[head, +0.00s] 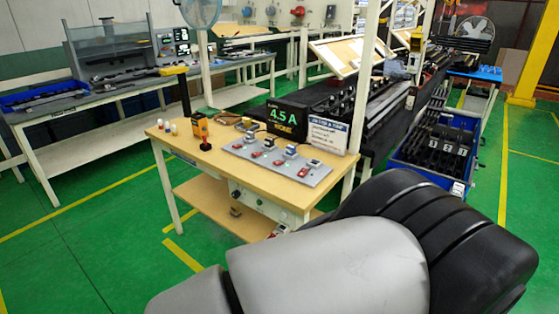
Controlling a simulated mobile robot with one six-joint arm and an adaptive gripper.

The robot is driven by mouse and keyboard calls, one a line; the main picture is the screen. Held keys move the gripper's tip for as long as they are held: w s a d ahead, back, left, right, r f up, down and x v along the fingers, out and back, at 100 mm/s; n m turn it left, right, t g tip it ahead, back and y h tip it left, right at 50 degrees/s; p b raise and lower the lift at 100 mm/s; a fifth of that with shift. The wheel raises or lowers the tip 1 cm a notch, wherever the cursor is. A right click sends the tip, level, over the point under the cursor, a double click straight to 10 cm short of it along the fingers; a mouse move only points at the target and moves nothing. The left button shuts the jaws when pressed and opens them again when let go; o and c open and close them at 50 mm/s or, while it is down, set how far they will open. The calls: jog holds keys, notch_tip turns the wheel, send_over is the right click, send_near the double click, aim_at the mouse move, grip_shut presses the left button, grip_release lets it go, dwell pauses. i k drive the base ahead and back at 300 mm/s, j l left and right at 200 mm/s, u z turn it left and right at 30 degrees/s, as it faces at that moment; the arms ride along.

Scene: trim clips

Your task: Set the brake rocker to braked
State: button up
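The brake rocker cannot be singled out at this size. A grey panel (275,160) lies on the wooden workbench (215,168) and carries several small red switches, such as a red rocker-like switch (303,172) near its right end. Small blue-and-white devices stand along its back edge. Their labels and positions are too small to read. My gripper is not in view; a large grey and black part of my arm fills the bottom right foreground.
A black display reading 4.5 A (285,118) and a white sign (327,133) stand behind the panel. A blue bin (437,150) is right of the bench. Green floor is open at left.

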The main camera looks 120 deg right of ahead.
aim_at(458, 190)
jog(key=z, duration=5.35)
jog(key=i+l+u, duration=0.2)
jog(key=i, duration=3.1)
jog(key=j, duration=0.1)
